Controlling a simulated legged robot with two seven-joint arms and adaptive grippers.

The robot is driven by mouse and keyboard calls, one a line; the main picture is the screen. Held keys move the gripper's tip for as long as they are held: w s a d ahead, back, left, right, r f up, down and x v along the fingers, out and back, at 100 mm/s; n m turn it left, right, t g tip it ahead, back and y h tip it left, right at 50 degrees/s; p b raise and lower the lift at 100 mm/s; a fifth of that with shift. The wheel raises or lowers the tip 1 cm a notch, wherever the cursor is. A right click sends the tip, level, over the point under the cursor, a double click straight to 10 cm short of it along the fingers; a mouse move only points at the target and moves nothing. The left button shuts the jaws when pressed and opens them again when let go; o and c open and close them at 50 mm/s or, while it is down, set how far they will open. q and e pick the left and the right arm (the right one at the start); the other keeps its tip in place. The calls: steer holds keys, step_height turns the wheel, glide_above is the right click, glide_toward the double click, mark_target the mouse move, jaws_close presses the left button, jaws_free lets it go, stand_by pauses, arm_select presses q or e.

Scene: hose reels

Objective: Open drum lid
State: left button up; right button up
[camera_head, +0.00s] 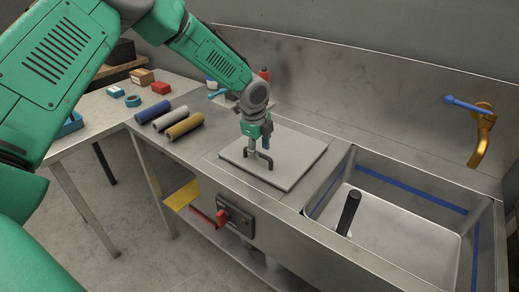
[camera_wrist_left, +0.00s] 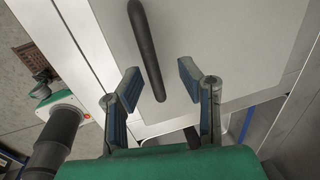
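The drum lid (camera_head: 292,168) is a flat pale grey square plate lying level on the steel counter. A dark bar handle (camera_head: 265,161) stands on it; it also shows in the left wrist view (camera_wrist_left: 147,50). My left gripper (camera_head: 258,149) points down over the lid, close to the handle. In the left wrist view its two blue-padded fingers (camera_wrist_left: 159,75) are spread apart, with the near end of the handle between them in the picture. Whether they touch the handle cannot be told. My right gripper is in neither view.
A steel sink (camera_head: 400,225) with a black upright cylinder (camera_head: 348,212) lies right of the lid. A gold tap (camera_head: 482,138) with a blue lever is on the back wall. Blue, grey and yellow rolls (camera_head: 184,126) lie left. A red-handled switch (camera_head: 212,217) is on the counter front.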

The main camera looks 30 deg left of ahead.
arm_select(q)
steer(key=shift+d+r, duration=0.2)
steer(key=shift+s+r, duration=0.1)
steer(key=shift+r, duration=0.15)
steer(key=shift+d+r, duration=0.1)
steer(key=shift+r, duration=0.25)
step_height(320, 180, up, 10)
steer(key=s, duration=0.2)
steer(key=shift+a+r, duration=0.15)
steer(key=shift+a, duration=0.15)
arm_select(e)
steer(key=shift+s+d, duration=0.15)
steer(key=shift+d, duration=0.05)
arm_select(q)
steer(key=shift+s, duration=0.1)
